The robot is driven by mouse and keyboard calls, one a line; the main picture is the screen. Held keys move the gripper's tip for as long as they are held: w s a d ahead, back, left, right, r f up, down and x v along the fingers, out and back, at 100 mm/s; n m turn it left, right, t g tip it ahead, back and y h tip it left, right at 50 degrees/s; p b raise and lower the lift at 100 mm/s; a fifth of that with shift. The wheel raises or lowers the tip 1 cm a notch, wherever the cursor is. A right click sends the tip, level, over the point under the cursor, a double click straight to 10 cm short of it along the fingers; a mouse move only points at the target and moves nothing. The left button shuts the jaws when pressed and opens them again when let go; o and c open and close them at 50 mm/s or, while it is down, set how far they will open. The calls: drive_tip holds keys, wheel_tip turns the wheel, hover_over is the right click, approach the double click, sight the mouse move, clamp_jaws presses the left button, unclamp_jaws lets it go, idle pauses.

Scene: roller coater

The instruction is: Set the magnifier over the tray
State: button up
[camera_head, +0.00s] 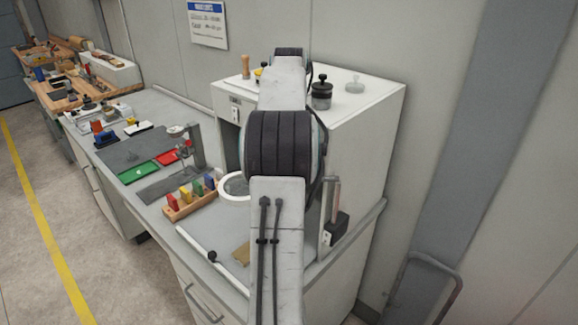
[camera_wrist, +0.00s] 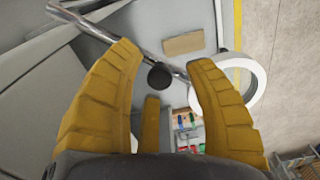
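A white ring with a clear middle, which looks like the magnifier (camera_head: 222,193), is over the bench, partly hidden behind my arm. It also shows in the wrist view (camera_wrist: 256,91), partly behind the right finger. A green tray (camera_head: 138,173) and a red tray (camera_head: 168,158) lie farther left on the bench; I cannot tell which one is meant. My gripper (camera_wrist: 168,75) is open, its yellow fingers apart. A black knob (camera_wrist: 159,77) by a shiny metal rod (camera_wrist: 108,35) shows between the fingertips; contact is not visible. In the head view the gripper is hidden.
A wooden rack of coloured blocks (camera_head: 190,202) stands in front of the ring. A white cabinet (camera_head: 372,125) is behind my arm. A light rod (camera_head: 195,245) runs along the bench's front edge. A small tan block (camera_wrist: 183,43) lies nearby. A stand (camera_head: 196,148) rises beside the trays.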

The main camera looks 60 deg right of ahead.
clamp_jaws()
idle(0.3)
